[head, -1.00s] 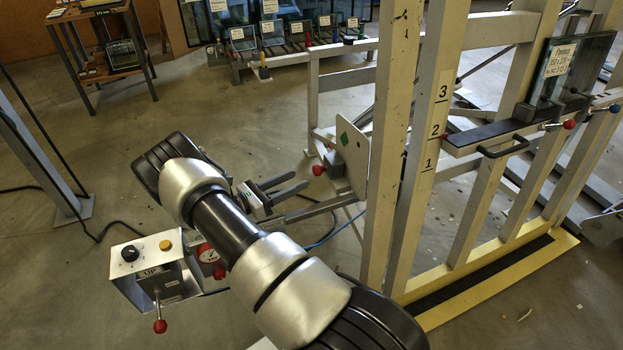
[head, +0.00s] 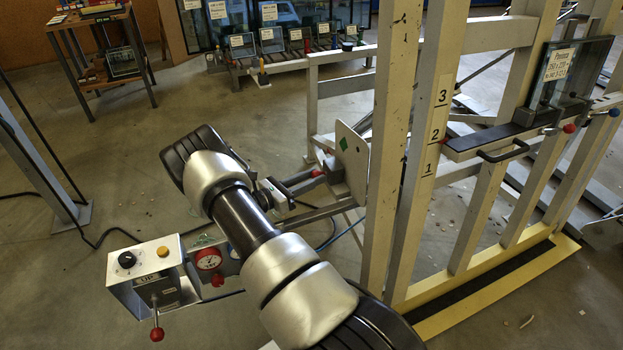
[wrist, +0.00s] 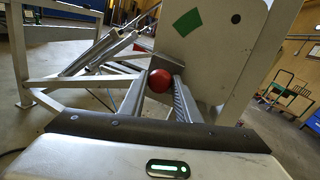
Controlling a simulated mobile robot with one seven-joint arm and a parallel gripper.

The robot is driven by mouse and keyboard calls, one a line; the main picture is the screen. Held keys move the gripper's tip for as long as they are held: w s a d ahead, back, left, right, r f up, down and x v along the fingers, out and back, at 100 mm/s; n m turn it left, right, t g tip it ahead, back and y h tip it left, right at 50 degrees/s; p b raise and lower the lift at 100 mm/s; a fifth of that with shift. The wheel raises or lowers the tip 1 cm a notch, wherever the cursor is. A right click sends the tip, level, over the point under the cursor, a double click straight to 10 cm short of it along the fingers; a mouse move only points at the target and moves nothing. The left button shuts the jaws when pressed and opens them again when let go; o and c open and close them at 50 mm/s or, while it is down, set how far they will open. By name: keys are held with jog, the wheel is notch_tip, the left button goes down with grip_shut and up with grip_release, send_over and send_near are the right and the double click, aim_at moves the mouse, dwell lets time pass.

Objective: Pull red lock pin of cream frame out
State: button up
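The red ball knob of a lock pin (head: 318,172) is beside a pale plate with a green diamond (head: 353,150), left of the cream frame's uprights (head: 392,140). My gripper (head: 312,178) is at this knob, with its fingers pointing toward the plate. In the wrist view the red knob (wrist: 159,80) lies between my two fingers (wrist: 158,88), one on each side and very close to it. I cannot tell whether both fingers press on it. The pin's shaft is hidden behind the knob.
A ledge with a black handle (head: 503,150), another red knob (head: 569,128) and a labelled glass pane (head: 567,75) is at right. Open floor lies at left.

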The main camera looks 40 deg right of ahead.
grip_shut()
jog(key=shift+w+a+b, duration=0.2)
jog(key=shift+a, duration=0.55)
jog(key=shift+w+a+b, duration=0.15)
jog(key=shift+a, duration=0.55)
jog(key=shift+f, duration=0.1)
jog(key=o, duration=0.6)
grip_release()
jog(key=shift+o, duration=0.2)
jog(key=a+p, duration=0.1)
jog(key=a, duration=0.6)
jog(key=shift+w+a, duration=0.2)
jog(key=shift+a, duration=0.15)
jog(key=shift+r, duration=0.2)
